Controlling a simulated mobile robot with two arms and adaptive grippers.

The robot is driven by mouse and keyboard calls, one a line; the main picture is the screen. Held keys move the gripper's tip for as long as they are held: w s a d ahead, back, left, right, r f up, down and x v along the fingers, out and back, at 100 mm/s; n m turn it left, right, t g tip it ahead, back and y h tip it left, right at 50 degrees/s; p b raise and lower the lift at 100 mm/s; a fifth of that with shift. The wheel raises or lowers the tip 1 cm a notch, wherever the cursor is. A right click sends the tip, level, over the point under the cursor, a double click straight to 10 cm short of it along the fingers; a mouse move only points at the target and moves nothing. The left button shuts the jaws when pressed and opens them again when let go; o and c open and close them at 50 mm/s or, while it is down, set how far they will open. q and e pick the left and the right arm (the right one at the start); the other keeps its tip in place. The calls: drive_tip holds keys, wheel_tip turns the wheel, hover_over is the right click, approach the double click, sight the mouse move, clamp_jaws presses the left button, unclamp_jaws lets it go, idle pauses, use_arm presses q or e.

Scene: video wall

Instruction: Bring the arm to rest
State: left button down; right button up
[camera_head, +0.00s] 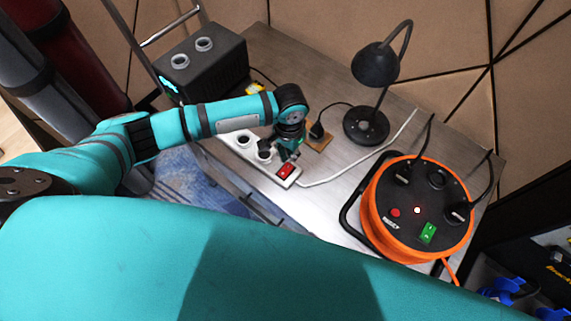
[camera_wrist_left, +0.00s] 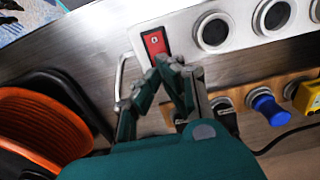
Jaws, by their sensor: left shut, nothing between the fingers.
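My left arm (camera_head: 215,120) is teal and reaches in from the left over the metal table (camera_head: 325,205). My left gripper (camera_head: 288,152) is shut and empty, low over a white power strip (camera_head: 240,150) near its red switch (camera_head: 286,171). In the left wrist view the fingertips (camera_wrist_left: 172,64) meet just below the red switch (camera_wrist_left: 155,43) of the strip (camera_wrist_left: 182,38). I cannot tell whether they touch the strip. My right gripper is not in view.
An orange cable reel (camera_head: 374,215) stands at the table's right. A black desk lamp (camera_head: 376,66) stands behind. A black box (camera_head: 205,68) with sockets sits at the back left. A wooden socket board (camera_wrist_left: 240,97) with plugs lies beside the strip. A white cable crosses the table.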

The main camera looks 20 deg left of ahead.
use_arm(q)
drive_tip(key=shift+r+p, duration=0.7)
drive_tip(key=shift+r, duration=0.15)
drive_tip(key=shift+f, duration=0.1)
